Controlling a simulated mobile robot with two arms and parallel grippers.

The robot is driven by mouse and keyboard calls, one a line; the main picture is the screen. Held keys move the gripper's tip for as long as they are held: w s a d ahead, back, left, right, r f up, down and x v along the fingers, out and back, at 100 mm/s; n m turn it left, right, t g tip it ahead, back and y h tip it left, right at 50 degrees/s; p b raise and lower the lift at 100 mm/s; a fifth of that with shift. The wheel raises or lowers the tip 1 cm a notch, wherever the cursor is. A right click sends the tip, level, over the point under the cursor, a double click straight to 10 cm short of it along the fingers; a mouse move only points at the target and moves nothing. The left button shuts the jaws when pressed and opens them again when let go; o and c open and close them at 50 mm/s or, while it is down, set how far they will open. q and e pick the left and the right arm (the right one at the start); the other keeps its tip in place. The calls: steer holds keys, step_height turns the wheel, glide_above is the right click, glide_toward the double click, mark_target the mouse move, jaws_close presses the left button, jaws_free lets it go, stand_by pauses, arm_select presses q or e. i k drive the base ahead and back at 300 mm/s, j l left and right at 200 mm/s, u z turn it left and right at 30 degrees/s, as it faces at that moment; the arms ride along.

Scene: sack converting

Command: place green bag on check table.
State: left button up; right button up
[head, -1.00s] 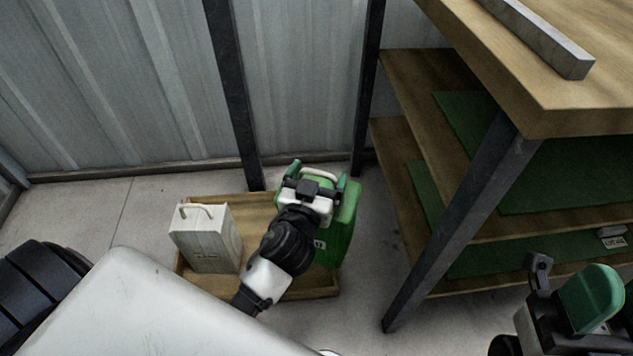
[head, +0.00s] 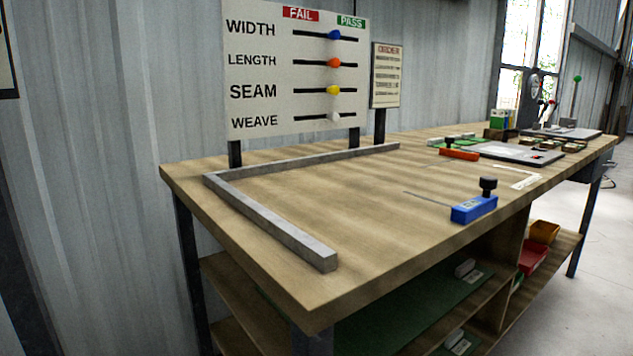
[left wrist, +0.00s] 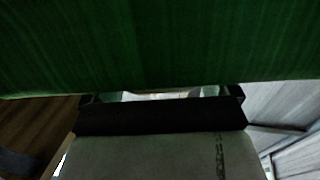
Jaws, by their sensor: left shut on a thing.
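The green bag (left wrist: 160,45) fills the upper part of the left wrist view, right up against my left gripper (left wrist: 162,96). The gripper is shut on it; the fingertips and the grip itself are mostly hidden. The check table (head: 270,215) stands in the middle of the head view. It has a wooden top with an L-shaped grey metal rail (head: 270,222) along its left and back edges. The area inside the rail is bare. Neither gripper nor the bag shows in the head view.
A board (head: 295,75) with WIDTH, LENGTH, SEAM and WEAVE sliders stands behind the table, beside a small sign (head: 387,75). A blue tool (head: 474,208) lies near the front edge. An orange-red tool (head: 459,154) and other items lie farther right. Shelves are below.

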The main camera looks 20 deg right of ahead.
mark_target(381, 177)
steer(key=l+u, duration=0.1)
steer(key=u, duration=0.3)
steer(key=k+u, duration=0.1)
steer(key=u, duration=0.25)
steer(key=l+u, duration=0.1)
steer(key=u, duration=0.3)
steer(key=k+u, duration=0.15)
steer(key=u, duration=0.25)
steer(key=k+l+u, duration=0.15)
steer(key=k+u, duration=0.25)
steer(key=k+l+u, duration=0.1)
steer(key=u, duration=0.3)
steer(key=k+l+z, duration=0.1)
steer(key=k+z, duration=0.2)
steer(key=k, duration=0.25)
steer(key=z, duration=0.45)
steer(key=k+l+z, duration=0.1)
steer(key=z, duration=0.8)
steer(key=l+z, duration=0.1)
steer(key=z, duration=0.4)
steer(key=l+z, duration=0.1)
steer(key=z, duration=0.35)
steer(key=l+z, duration=0.1)
steer(key=z, duration=0.35)
steer(key=l+z, duration=0.1)
steer(key=z, duration=0.35)
steer(key=k+l, duration=0.05)
